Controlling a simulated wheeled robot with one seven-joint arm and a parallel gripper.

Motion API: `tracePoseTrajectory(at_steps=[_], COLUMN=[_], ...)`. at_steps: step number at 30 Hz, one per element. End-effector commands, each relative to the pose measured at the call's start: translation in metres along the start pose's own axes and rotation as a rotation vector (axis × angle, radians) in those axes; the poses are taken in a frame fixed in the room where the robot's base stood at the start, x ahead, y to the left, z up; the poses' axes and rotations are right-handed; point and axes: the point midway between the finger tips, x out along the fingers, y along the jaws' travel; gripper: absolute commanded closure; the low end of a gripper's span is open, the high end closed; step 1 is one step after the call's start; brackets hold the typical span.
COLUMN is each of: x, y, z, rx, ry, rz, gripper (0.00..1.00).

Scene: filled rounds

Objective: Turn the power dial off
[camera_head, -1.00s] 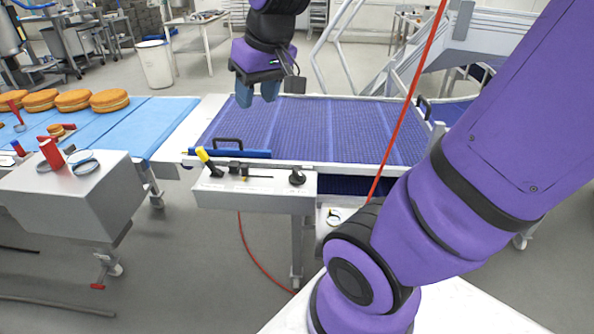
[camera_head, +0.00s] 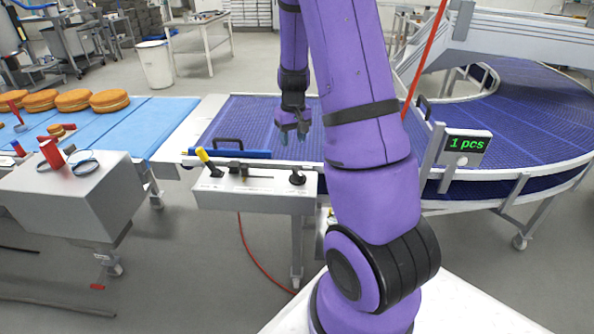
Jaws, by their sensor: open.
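A grey control box (camera_head: 255,193) is mounted on the front of the conveyor. A black round dial (camera_head: 297,178) sits at the right end of its top; I take it for the power dial, but no label can be read. A lever with a yellow handle (camera_head: 208,162) leans to the left at the box's left end, next to a dark slot. My gripper (camera_head: 292,135) points down over the blue belt, behind and above the dial and apart from it. Its fingers are small and dark blue, open, with nothing between them.
A blue belt (camera_head: 245,115) runs behind the box and curves right past a display reading "1 pcs" (camera_head: 466,144). At left, filled rounds (camera_head: 75,100) lie on a light blue belt. A second grey box (camera_head: 70,195) with a red knob stands front left. A red cord hangs below the control box.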

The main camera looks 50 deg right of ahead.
Motion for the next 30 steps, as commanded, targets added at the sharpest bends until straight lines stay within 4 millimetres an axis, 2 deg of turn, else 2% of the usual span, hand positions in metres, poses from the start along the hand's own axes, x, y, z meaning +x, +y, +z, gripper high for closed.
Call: tracePoseTrajectory(at_steps=[2, 6, 11, 24, 30], x=[0.013, 0.023, 0.036, 0.109, 0.126], y=[0.009, 0.016, 0.017, 0.018, 0.018], z=[-0.002, -0.003, -0.003, -0.001, -0.001], rx=[0.009, 0.015, 0.015, 0.017, 0.014], ry=[-0.014, -0.022, -0.024, -0.025, -0.022], rz=[0.008, 0.015, 0.015, 0.015, 0.015], gripper=[0.55, 0.55, 0.55, 0.55, 0.55])
